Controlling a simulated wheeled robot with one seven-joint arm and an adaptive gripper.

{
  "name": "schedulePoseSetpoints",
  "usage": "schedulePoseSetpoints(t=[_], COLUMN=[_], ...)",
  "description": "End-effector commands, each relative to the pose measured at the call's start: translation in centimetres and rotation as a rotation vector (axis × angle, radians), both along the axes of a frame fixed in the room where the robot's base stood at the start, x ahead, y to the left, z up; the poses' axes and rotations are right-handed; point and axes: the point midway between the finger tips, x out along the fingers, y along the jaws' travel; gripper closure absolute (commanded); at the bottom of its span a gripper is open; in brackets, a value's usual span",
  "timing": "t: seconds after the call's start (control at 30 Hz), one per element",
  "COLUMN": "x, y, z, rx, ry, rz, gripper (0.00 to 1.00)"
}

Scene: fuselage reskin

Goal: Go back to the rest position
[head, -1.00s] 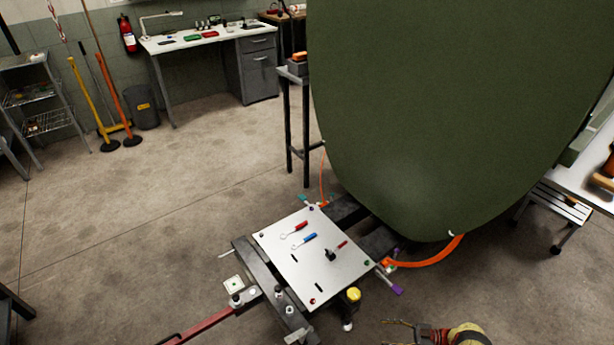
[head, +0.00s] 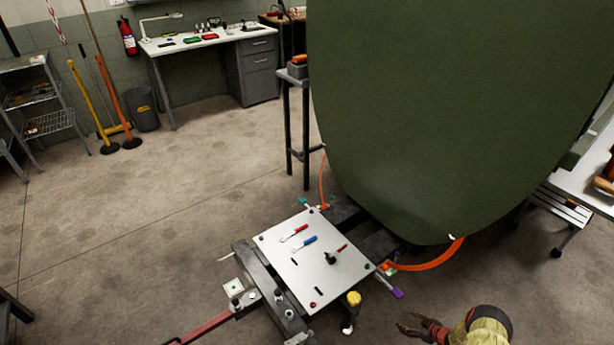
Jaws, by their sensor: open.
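My gripper (head: 404,323) is at the bottom right of the head view, with its dark fingers apart, pointing left. It looks empty. My yellowish arm behind it runs off the bottom edge. A white plate (head: 316,262) on a dark stand lies to the left of my gripper, apart from it. On the plate lie a red-handled tool (head: 294,233), a blue-handled tool (head: 304,244) and a small black piece with a red handle (head: 333,256).
A large dark green panel (head: 450,120) fills the upper right, close behind the plate. An orange hose (head: 432,260) curves below it. A yellow-capped post (head: 353,299) stands between plate and gripper. A workbench (head: 210,42) is at the back.

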Motion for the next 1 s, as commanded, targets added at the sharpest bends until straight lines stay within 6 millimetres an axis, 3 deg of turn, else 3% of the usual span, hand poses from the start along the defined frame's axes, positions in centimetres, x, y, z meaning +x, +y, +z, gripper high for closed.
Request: schedulePoseSetpoints(t=[0.1,0.2,0.43,0.67,0.87,1.0], x=[1.6,2.0,1.5,-0.5,-3.2,-5.4], y=[-4.9,-7.9,-11.9,-12.1,-9.7,-7.0], z=[3.7,7.0,16.7,27.6,37.2,43.8], rx=[-0.112,-0.187,-0.302,-0.36,-0.373,-0.364], ry=[0.099,0.18,0.348,0.494,0.603,0.667], rz=[-0.136,-0.233,-0.424,-0.576,-0.679,-0.738], gripper=[0.39,0.39,0.39,0.39,0.39,0.39])
